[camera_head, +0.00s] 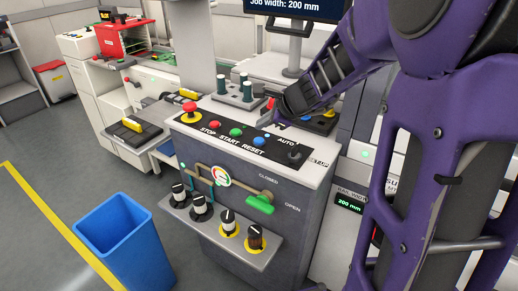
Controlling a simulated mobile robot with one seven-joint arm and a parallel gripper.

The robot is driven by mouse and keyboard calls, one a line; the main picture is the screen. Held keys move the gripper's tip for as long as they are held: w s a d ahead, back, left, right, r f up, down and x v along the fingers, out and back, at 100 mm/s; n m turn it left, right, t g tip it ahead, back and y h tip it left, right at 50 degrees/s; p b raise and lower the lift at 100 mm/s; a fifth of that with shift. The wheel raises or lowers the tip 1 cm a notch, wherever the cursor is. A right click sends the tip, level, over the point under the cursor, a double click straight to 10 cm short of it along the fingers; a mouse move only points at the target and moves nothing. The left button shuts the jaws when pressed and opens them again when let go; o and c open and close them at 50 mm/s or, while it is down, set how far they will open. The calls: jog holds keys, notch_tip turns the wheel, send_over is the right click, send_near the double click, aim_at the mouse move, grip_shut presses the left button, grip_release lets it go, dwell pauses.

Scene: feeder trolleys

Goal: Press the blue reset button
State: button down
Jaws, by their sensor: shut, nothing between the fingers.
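The blue reset button (259,141) sits on the black sloped strip on top of a grey control cabinet (232,165), above the word RESET. It is the rightmost in a row with a red STOP button (214,125) and a green START button (236,132). My gripper (279,113) is shut, at the end of my purple arm. In the picture it is above and to the right of the blue button, apart from it, over the back of the cabinet top. The blue button is in clear view; the fingertips are small and dark.
A red emergency stop (191,109) stands at the cabinet's left. An AUTO/SETUP selector (294,154) is right of the blue button. A blue bin (120,240) stands on the floor at left.

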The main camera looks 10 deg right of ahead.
aim_at(263, 142)
jog(key=shift+f+b, duration=0.3)
jog(key=shift+f, duration=0.65)
dwell(1.4)
jog(key=shift+f, duration=0.45)
jog(key=shift+f, duration=0.45)
dwell(0.7)
jog(key=shift+r, duration=0.15)
jog(key=shift+r+p, duration=0.75)
jog(key=shift+r, duration=0.1)
notch_tip(263, 142, up, 5)
jog(key=p, duration=0.4)
